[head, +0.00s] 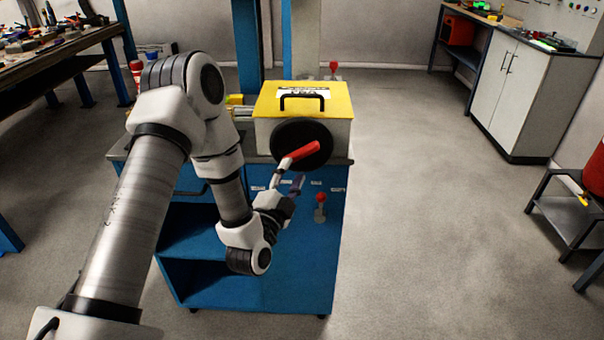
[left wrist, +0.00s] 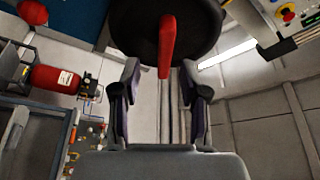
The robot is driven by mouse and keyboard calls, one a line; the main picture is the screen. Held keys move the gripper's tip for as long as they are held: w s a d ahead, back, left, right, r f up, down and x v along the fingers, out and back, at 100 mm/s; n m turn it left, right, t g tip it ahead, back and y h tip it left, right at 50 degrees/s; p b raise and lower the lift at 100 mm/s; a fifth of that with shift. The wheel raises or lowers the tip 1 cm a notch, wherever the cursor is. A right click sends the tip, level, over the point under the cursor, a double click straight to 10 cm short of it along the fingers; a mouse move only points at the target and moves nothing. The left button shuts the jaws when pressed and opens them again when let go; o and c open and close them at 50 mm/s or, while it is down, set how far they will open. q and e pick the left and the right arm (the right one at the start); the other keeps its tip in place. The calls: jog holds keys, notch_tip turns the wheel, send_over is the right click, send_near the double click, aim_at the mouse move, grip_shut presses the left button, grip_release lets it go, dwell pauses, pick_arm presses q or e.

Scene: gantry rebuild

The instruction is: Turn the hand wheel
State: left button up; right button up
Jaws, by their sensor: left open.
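The hand wheel (head: 318,133) is a black disc on the front of a white box with a yellow top. A red handle (head: 301,154) sticks out from it toward me, slanting down to the left. My left gripper (head: 288,178) is just below the handle's near end, open. In the left wrist view the wheel (left wrist: 205,22) fills the top and the red handle (left wrist: 167,40) hangs down between the two spread fingers (left wrist: 160,75), with a gap on each side. I cannot tell how deep the handle reaches between them. My right gripper is not in view.
The yellow-topped box (head: 318,104) stands on a blue cart (head: 262,292) with a small red-knobbed lever (head: 320,205) on its front. Blue posts rise behind. A workbench (head: 70,55) is at left, a white cabinet (head: 540,100) at right. The floor right of the cart is clear.

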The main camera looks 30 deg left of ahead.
aim_at(301, 156)
pick_arm(q)
jog(key=x, duration=0.3)
jog(key=r+x, duration=0.1)
jog(key=x, duration=0.1)
jog(key=shift+w+d+r+p, duration=0.1)
jog(key=shift+w+d+p, duration=0.05)
jog(key=shift+w+p, duration=0.25)
jog(key=shift+w, duration=0.35)
jog(key=shift+s, duration=0.1)
jog(key=shift+c, duration=0.6)
grip_shut()
jog(key=shift+m+p, duration=0.5)
jog(key=shift+p, duration=0.2)
